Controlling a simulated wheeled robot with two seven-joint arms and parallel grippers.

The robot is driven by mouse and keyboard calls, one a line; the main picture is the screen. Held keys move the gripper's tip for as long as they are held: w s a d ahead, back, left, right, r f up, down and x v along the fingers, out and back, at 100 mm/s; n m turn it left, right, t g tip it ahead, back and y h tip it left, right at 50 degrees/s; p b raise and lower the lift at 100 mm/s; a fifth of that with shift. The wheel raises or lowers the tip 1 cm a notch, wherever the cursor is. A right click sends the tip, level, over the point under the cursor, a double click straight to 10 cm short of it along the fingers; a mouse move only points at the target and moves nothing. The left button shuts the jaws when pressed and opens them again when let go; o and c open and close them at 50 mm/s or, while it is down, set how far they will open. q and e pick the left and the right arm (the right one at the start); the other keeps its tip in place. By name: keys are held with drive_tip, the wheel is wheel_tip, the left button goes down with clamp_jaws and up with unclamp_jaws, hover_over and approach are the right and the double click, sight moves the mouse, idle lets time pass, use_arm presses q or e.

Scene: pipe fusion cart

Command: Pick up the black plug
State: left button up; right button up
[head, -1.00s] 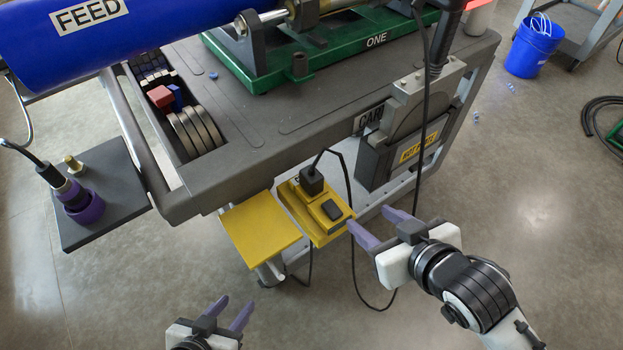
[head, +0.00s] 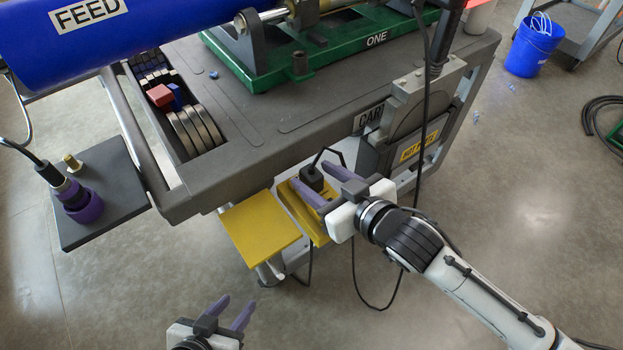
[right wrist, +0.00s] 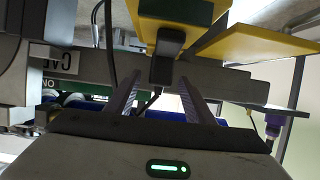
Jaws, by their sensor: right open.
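The black plug (head: 311,178) sits in the yellow socket box (head: 318,236) below the cart's front edge, with a black cord rising from it. My right gripper (head: 302,177) is open at the box, its purple fingers reaching toward the plug and covering part of the box. In the right wrist view the plug (right wrist: 164,68) shows between the two open fingers (right wrist: 159,82), near their tips. Whether a finger touches it, I cannot tell. My left gripper (head: 236,303) is open and empty at the bottom of the head view, well away from the plug.
A yellow platform (head: 260,230) is just left of the box. The grey cart (head: 250,165) overhangs behind, and the hot plate holder (head: 405,150) is to the right. A loose black cable hangs near my right arm. A dark side shelf (head: 120,200) holds a purple-collared connector.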

drive_tip(key=shift+x, duration=1.15)
drive_tip(key=c, duration=1.1)
